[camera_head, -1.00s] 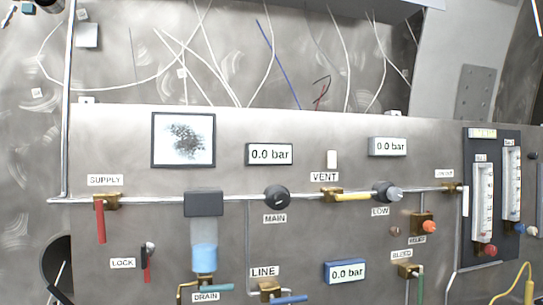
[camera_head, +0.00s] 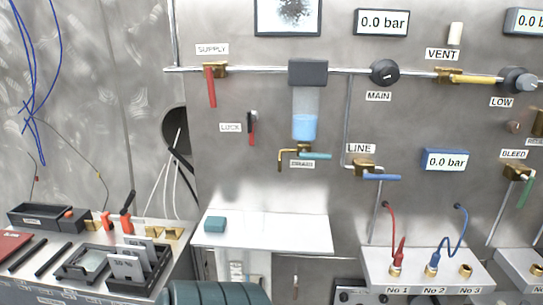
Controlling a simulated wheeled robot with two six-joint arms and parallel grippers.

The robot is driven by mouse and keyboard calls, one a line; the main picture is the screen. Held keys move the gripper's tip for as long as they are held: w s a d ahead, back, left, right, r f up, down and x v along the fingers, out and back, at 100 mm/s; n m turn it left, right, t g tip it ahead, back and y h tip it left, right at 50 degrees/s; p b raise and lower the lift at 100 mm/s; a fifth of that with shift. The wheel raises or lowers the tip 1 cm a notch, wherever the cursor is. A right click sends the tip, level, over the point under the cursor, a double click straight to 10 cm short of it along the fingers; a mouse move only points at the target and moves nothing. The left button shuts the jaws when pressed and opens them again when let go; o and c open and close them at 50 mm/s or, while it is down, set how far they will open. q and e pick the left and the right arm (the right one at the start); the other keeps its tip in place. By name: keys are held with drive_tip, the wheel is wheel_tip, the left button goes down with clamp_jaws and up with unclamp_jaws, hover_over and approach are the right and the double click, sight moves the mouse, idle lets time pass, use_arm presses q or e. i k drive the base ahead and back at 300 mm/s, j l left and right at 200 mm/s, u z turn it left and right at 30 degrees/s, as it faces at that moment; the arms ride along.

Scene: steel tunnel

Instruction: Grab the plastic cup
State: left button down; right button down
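I see no loose plastic cup that I can make out. A clear container with blue liquid (camera_head: 304,122) hangs under a dark block on the panel's pipe, above the drain valve. I cannot tell whether it is the cup. Neither of my grippers is in view.
At left, a bench holds a black tray (camera_head: 110,268) and a black bin (camera_head: 45,217). At right, a grey box (camera_head: 420,275) has brass ports. A ribbed dark teal object (camera_head: 215,293) shows at the bottom.

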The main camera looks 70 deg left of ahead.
sight(253, 216)
drive_tip(key=u, duration=2.4)
drive_tip(key=l, duration=0.25)
